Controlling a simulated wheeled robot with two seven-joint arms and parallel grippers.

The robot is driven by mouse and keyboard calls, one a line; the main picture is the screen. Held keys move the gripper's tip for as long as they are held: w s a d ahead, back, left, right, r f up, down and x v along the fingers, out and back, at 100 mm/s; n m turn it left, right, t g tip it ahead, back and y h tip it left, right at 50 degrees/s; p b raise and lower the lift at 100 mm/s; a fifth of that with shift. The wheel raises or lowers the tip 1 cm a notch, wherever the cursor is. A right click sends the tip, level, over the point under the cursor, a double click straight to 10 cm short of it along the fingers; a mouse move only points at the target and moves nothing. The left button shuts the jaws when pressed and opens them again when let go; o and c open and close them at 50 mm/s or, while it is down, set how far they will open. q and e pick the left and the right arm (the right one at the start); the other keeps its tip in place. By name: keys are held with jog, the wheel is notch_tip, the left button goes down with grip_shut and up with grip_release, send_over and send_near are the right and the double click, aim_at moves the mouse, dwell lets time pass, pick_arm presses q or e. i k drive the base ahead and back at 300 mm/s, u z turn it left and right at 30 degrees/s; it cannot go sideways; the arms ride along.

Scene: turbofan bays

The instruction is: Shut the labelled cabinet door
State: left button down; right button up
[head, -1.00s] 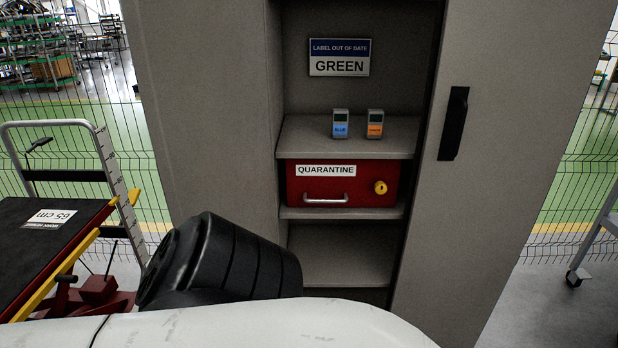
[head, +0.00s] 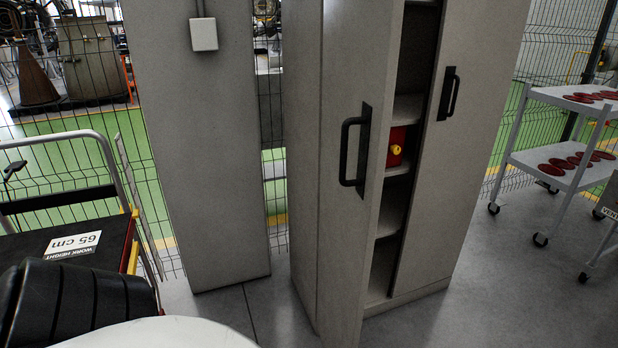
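The tall grey cabinet (head: 303,180) stands in the middle of the head view, seen at an angle. Its left door (head: 345,240) stands ajar, swung out towards me, with its outer face and black bar handle (head: 352,145) showing. Its right door (head: 470,150), with a black handle (head: 448,93), looks shut. Through the gap I see shelves (head: 397,170) and part of a red box (head: 396,146) with a yellow knob. The label sign inside is hidden now. Neither of my grippers is in view; only part of my own arm shows at lower left.
A grey pillar (head: 200,150) with a small white box stands left of the cabinet. A cart (head: 62,210) with a 65 cm sign is at the far left. A white trolley (head: 540,165) with red discs stands at right. The floor (head: 480,285) right of the cabinet is clear.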

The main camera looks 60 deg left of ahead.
aim_at(362, 39)
jog(key=u, duration=1.55)
jog(key=i, duration=1)
